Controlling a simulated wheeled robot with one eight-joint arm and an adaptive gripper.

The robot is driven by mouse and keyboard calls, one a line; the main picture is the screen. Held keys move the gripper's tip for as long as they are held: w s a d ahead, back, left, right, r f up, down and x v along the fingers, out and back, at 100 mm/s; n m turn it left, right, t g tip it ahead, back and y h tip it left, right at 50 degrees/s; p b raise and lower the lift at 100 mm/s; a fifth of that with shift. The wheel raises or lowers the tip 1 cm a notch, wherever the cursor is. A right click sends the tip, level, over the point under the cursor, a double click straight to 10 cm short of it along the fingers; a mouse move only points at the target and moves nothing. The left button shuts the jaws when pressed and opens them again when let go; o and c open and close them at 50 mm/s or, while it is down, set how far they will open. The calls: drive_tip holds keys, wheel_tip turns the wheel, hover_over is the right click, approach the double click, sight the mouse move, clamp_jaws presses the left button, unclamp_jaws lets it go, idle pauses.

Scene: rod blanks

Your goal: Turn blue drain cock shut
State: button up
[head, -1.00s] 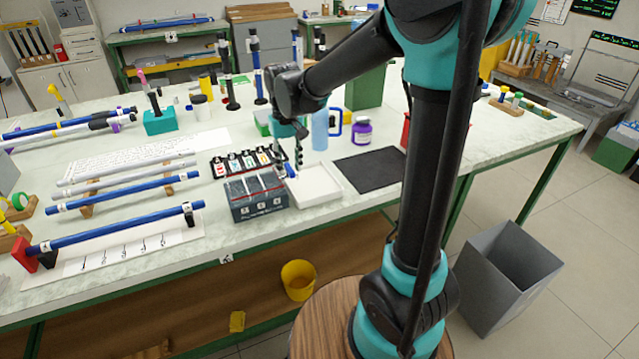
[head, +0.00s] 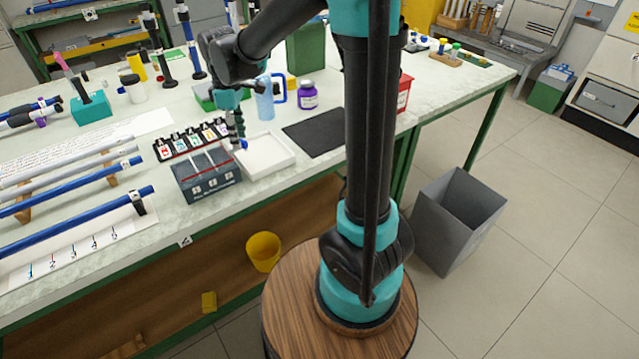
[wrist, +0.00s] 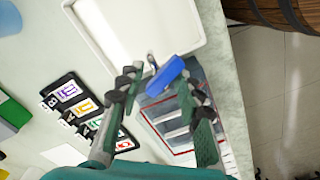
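The blue drain cock (wrist: 165,76) shows in the wrist view as a blue lever with a small metal stem, at the edge of the white tray (wrist: 185,42) beside the grey box (wrist: 225,100). My gripper (wrist: 165,84) is open, with one finger on each side of the lever. I see gaps between the lever and both fingertips. In the head view my gripper (head: 237,140) points down at the tray's left end, and a small bit of the blue cock (head: 244,144) shows by the fingertips. The fingers partly hide the cock there.
The grey compartment box (head: 206,182) stands close at the left, with a row of labelled black holders (head: 172,151) behind it. A blue jug (head: 264,100) and a purple-lidded jar (head: 307,96) stand behind the tray. A dark mat (head: 315,132) lies flat at the right.

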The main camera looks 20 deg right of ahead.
drive_tip(key=n, duration=0.3)
drive_tip(key=shift+w, duration=0.2)
wheel_tip(320, 180, up, 17)
drive_tip(key=s+d+f+m+t, duration=0.2)
drive_tip(key=s+d+f+m, duration=0.6)
drive_tip(key=f, duration=0.5)
drive_tip(key=s+d+f+m+t, duration=0.2)
drive_tip(key=s+d+f+m, duration=0.6)
drive_tip(key=f, duration=0.5)
drive_tip(key=shift+s+d+m, duration=0.4)
drive_tip(key=shift+s+d, duration=0.1)
drive_tip(key=shift+d, duration=0.75)
drive_tip(key=w+a+r+n+g, duration=0.2)
drive_tip(key=w+a+r+n, duration=0.6)
drive_tip(key=r, duration=0.5)
drive_tip(key=w+a+r+n+g, duration=0.2)
drive_tip(key=w+a+r+n, duration=0.3)
drive_tip(key=w+a+r, duration=0.55)
drive_tip(key=f, duration=0.4)
drive_tip(key=s+f, duration=0.1)
drive_tip(key=f, duration=0.4)
drive_tip(key=s+f, duration=0.1)
drive_tip(key=f, duration=0.4)
drive_tip(key=shift+f, duration=0.25)
